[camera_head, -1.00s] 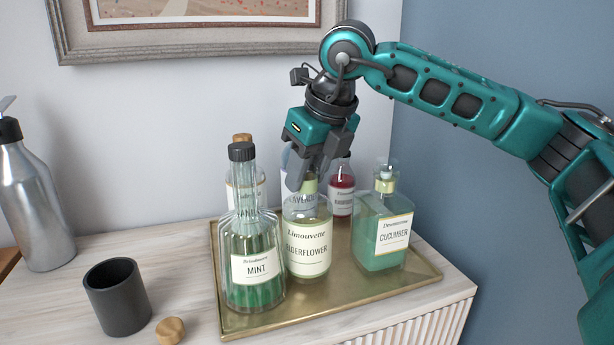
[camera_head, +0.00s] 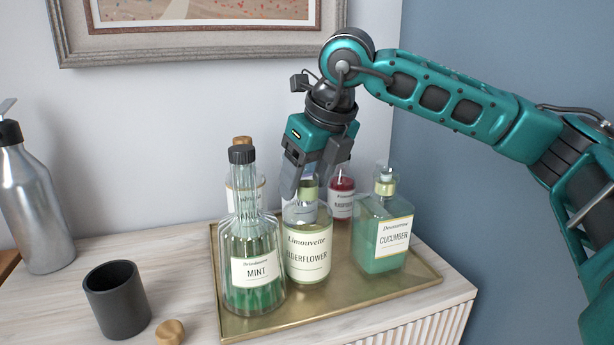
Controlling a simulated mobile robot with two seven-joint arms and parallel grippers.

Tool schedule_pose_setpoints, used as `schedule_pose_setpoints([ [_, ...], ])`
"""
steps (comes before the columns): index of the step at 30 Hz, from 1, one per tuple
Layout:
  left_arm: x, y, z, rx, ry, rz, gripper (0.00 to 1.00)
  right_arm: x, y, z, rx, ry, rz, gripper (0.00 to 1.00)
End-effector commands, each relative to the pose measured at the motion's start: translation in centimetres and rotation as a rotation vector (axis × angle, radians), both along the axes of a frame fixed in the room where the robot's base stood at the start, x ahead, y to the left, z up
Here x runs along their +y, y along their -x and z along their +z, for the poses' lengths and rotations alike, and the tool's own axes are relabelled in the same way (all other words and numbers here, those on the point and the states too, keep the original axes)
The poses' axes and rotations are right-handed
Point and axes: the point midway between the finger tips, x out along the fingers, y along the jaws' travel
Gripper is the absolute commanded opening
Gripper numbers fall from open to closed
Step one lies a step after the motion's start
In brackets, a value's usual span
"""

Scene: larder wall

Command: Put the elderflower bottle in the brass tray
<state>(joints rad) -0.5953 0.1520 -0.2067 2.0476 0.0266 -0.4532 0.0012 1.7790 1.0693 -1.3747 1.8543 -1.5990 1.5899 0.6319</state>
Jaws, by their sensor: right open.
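The elderflower bottle (camera_head: 307,252), clear with a cream label, stands upright on the brass tray (camera_head: 330,303). It is between the mint bottle (camera_head: 252,262) and the cucumber bottle (camera_head: 382,238). My right gripper (camera_head: 307,188) points down with its jaws open at the top of the elderflower bottle; one finger shows left of the neck, the other right of and behind it. Whether a finger touches the glass cannot be told. A bottle behind the elderflower bottle is mostly hidden by the gripper. My left gripper is not in view.
A raspberry-coloured bottle (camera_head: 342,193) and a vanilla bottle (camera_head: 246,190) stand at the tray's back. A dark cup (camera_head: 117,300), a wooden stopper (camera_head: 170,332) and a metal pump bottle (camera_head: 35,205) are left of the tray. The tray's front right is bare.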

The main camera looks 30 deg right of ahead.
Motion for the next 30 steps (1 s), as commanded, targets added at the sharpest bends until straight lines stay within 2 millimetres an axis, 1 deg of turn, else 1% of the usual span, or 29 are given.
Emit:
schedule_pose_setpoints([
  [5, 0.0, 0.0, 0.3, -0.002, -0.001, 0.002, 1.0, -0.2, 1.0, 2.8, -0.005, -0.001, 0.0, 0.62],
  [12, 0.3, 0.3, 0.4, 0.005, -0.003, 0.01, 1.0, -0.4, 3.0, 7.7, -0.005, -0.001, 0.002, 0.62],
  [16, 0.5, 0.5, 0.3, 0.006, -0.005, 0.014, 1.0, -0.6, 3.8, 9.7, -0.003, 0.0, 0.001, 0.62],
  [21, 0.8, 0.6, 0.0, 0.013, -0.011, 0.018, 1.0, -0.7, 4.4, 11.0, -0.002, 0.0, 0.0, 0.62],
  [30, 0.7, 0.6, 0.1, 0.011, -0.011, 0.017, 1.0, -0.7, 4.5, 11.2, -0.001, 0.001, 0.0, 0.62],
])
